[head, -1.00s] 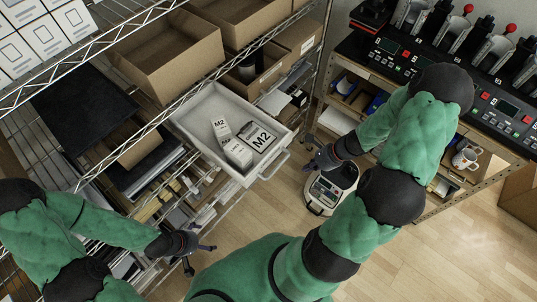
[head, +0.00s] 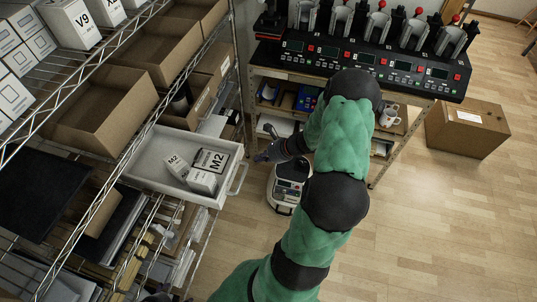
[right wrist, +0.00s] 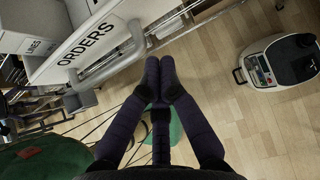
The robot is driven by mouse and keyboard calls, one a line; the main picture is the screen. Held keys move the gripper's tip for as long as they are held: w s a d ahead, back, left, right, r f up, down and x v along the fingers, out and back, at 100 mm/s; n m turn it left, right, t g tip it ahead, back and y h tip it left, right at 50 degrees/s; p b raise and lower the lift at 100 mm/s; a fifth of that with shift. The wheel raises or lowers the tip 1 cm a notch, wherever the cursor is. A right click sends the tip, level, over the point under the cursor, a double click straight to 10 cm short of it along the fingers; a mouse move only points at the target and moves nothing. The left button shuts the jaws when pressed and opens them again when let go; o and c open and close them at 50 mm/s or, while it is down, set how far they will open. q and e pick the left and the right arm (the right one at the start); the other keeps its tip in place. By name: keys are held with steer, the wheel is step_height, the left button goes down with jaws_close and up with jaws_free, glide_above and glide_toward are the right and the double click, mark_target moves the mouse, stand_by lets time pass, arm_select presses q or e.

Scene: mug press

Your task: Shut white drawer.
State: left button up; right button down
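The white drawer (head: 150,166) is pulled out of the wire rack and holds several small white boxes marked M2 (head: 202,180). Its bar handle (head: 239,178) is on the right-hand front. The right wrist view shows the drawer front, labelled ORDERS (right wrist: 88,40), with the handle (right wrist: 103,58) left of the fingers. My right gripper (head: 264,154) is just beyond and right of the handle, apart from it and empty. In the wrist view its two front fingertips (right wrist: 160,68) are side by side, with the third finger apart below. Only a dark bit of my left gripper shows at the bottom edge.
A bench with a row of presses (head: 365,62) stands behind my right arm. A white-and-black device (head: 286,188) is on the floor right of the drawer. Open cardboard boxes (head: 102,112) fill the shelf above. A closed carton (head: 467,128) stands at right; floor in front is clear.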

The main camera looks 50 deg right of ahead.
mark_target(240, 159)
steer(key=w, duration=0.1)
steer(key=w+a+f, duration=0.1)
steer(key=w, duration=0.1)
steer(key=w+a, duration=0.1)
steer(key=shift+w+f+p, duration=0.2)
steer(key=shift+w+p, duration=0.1)
steer(key=shift+p, duration=0.1)
steer(key=shift+w, duration=0.2)
steer(key=w+a+b, duration=0.1)
steer(key=w, duration=0.3)
steer(key=w+a+b, duration=0.1)
steer(key=w+a, duration=0.1)
steer(key=w, duration=0.2)
steer(key=w+a+b, duration=0.1)
steer(key=w+a, duration=0.1)
steer(key=w, duration=0.2)
steer(key=shift+f, duration=0.1)
steer(key=w+a, duration=0.1)
steer(key=w, duration=0.2)
steer(key=w+a, duration=0.2)
steer(key=w, duration=0.2)
steer(key=w+a, duration=0.1)
steer(key=w, duration=0.3)
steer(key=shift+w+a, duration=0.2)
steer(key=shift+a, duration=0.15)
